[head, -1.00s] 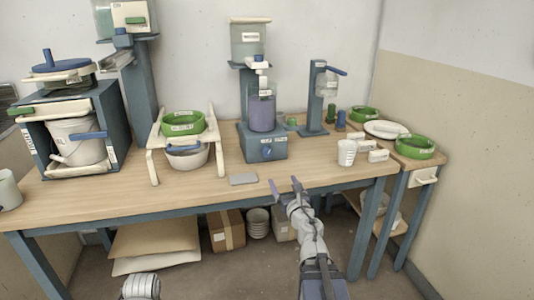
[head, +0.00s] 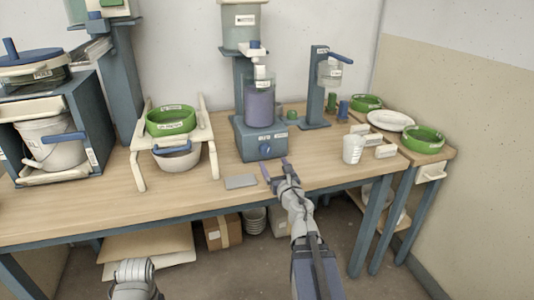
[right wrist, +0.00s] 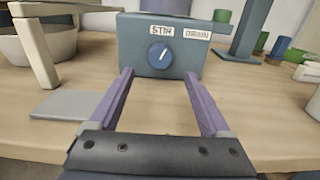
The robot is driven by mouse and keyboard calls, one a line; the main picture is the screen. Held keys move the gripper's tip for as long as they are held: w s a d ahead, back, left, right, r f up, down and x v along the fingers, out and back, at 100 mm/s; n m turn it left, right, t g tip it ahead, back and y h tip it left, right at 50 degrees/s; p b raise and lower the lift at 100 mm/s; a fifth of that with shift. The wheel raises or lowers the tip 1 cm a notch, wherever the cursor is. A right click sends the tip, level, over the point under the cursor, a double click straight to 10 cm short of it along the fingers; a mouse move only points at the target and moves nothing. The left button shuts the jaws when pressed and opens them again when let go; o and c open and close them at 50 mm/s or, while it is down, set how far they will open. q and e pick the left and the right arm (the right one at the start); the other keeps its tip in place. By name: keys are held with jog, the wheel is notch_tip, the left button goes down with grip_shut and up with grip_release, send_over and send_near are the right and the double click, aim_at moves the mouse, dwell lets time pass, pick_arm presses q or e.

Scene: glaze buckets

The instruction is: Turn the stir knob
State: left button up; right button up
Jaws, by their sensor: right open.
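The stir knob (right wrist: 161,53) is a round blue dial with a white pointer mark, on the front face of a blue-grey mixer base (right wrist: 185,65), under a label reading "STIR". In the head view the knob (head: 265,149) faces the front edge of the table. My right gripper (head: 274,168) is open and empty, just in front of the base. In the right wrist view its two purple fingers (right wrist: 162,73) point at the base, with the knob beyond and between them, apart from both. The left gripper is not visible; only part of my left arm shows at the bottom.
A grey flat pad (head: 240,182) lies left of my right gripper. A white stand (head: 203,133) with a green sieve (head: 171,120) is further left. A white cup (head: 353,149) stands to the right. The tabletop before the base is mostly clear.

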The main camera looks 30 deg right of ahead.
aim_at(267, 153)
jog(key=x, duration=0.7)
jog(key=shift+w, duration=0.25)
grip_shut()
dwell(0.4)
